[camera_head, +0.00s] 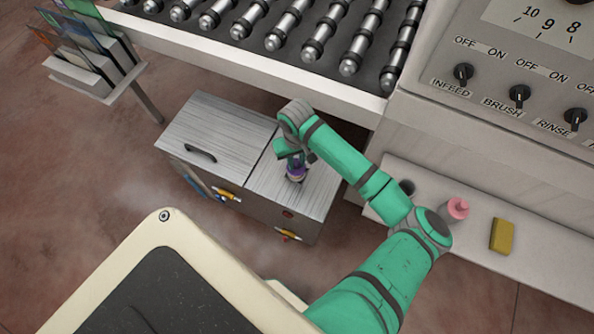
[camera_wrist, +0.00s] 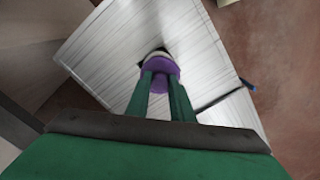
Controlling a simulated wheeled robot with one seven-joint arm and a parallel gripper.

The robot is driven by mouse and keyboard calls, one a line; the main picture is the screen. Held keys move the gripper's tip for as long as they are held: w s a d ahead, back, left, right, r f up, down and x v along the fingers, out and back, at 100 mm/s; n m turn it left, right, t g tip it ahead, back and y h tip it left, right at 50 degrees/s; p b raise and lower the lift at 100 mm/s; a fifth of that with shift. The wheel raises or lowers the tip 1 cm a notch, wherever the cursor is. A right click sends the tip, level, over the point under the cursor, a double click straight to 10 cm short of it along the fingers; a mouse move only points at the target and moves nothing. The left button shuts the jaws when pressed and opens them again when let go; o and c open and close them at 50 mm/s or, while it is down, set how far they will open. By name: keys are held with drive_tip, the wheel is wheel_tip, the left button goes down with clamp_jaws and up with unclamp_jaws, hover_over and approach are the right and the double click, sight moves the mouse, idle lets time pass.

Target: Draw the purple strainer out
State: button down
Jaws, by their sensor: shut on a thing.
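The purple strainer (camera_wrist: 160,64) shows in the wrist view between the tips of my gripper (camera_wrist: 162,80), with a pale band at its far edge. My gripper is shut on it. A dark opening (camera_wrist: 141,60) shows in the metal lid beside the strainer. In the head view a purple bit of the strainer (camera_head: 296,177) shows under my gripper (camera_head: 295,165), at the right lid of the metal tank (camera_head: 262,205). How far the strainer stands out of the opening cannot be told.
The left lid has a black handle (camera_head: 200,153). Yellow-handled valves (camera_head: 228,194) are on the tank's front. The roller conveyor (camera_head: 290,40) overhangs behind. A shelf at right holds a pink bottle (camera_head: 457,209) and a yellow sponge (camera_head: 502,236).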

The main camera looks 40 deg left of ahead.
drive_tip(key=shift+r, duration=2.2)
drive_tip(key=shift+r, duration=2)
